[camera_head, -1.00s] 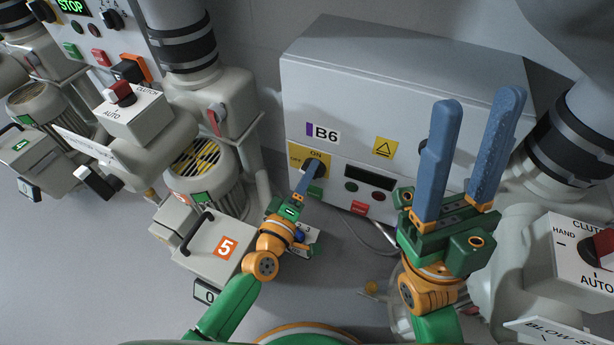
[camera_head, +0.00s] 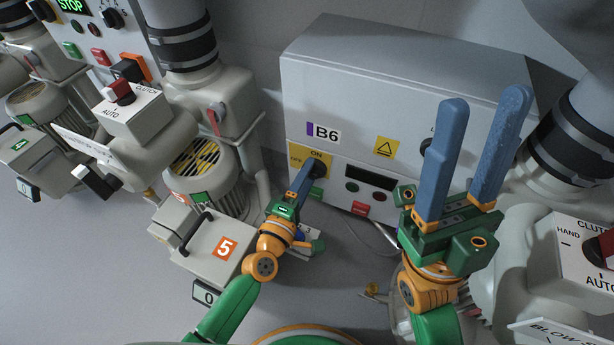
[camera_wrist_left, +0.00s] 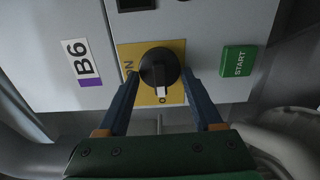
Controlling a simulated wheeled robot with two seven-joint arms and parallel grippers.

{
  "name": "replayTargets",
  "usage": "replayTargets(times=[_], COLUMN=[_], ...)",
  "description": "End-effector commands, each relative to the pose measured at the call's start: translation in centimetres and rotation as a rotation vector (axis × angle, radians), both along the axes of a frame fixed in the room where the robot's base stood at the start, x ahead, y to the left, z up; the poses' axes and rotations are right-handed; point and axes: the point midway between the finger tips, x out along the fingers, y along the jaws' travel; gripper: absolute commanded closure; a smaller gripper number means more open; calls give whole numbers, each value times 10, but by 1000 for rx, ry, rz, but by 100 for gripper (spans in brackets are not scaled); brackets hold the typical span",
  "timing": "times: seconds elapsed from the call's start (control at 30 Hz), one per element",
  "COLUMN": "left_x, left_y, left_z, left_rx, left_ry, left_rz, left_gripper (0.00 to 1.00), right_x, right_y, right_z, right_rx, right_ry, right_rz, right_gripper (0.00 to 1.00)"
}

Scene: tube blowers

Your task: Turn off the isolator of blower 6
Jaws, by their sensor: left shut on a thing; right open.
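The isolator of blower 6 is a black rotary knob (camera_head: 318,167) on a yellow plate (camera_head: 297,150) on the grey cabinet marked B6. ON is printed above the knob and OFF to its left. My left gripper (camera_head: 307,181) is at the knob with a blue finger on each side, shut on it. In the left wrist view the knob (camera_wrist_left: 159,66) sits between the fingertips, and its white mark points down in the picture, toward the partly hidden OFF lettering. My right gripper (camera_head: 484,106) is open and empty, fingers pointing up in front of the cabinet's right part.
A green START button (camera_wrist_left: 239,61) is close beside the fingers. A dark display (camera_head: 370,177) and a red button (camera_head: 361,208) are further right. The blower 5 isolator-like grey box (camera_head: 212,245) lies below left. Machinery with a clutch switch (camera_head: 585,250) stands right of my right arm.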

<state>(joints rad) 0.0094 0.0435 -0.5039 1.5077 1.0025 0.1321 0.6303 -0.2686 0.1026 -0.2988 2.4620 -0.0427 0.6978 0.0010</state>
Motion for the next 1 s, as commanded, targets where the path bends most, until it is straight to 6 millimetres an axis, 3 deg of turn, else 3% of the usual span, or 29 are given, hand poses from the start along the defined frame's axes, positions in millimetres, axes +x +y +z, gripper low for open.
replayTargets(times=[0.17,0.2,0.3,0.6,0.8,0.87,1.0], left_x=[0,0,0,0,0,-2,-6], left_y=[0,0,0,0,0,0,0], left_z=[-1,-1,-1,3,43,38,45], left_rx=[-1,-1,-1,-1,-4,-5,-7], left_ry=[3,3,2,0,1,-3,-9], left_rz=[1,1,1,0,2,2,4], left_gripper=[88,25,3,3,3,3,3], right_x=[0,0,-1,-1,7,20,48], right_y=[0,0,0,0,5,7,11], right_z=[0,0,1,4,19,6,-8], right_rx=[0,1,1,1,-42,-59,-100], right_ry=[-1,-2,-3,-4,120,186,347], right_rz=[0,0,-1,-1,-12,-20,-35], right_gripper=[50,50,50,50,50,50,50])
